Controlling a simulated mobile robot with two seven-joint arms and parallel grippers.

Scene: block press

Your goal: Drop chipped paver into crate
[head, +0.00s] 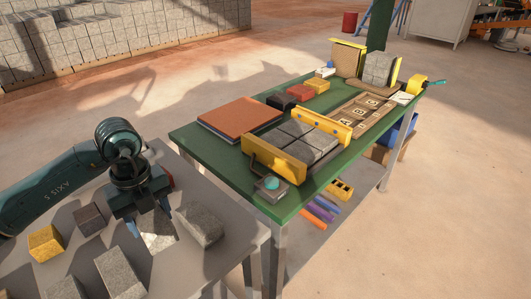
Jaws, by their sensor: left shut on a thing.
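My left gripper (149,219) points down over the grey table at the lower left. It is shut on a light grey paver (159,236) between its fingers. I cannot make out a chip on it, nor whether it touches the table. A blue bin (403,132), perhaps the crate, shows partly behind the green table's far right side; its inside is hidden. My right gripper is out of view.
Another grey paver (201,226) lies close to the right of the gripper. A yellow block (45,243) and several other blocks lie around it. The green table (222,159) holds a yellow clamp frame (277,160) with grey blocks.

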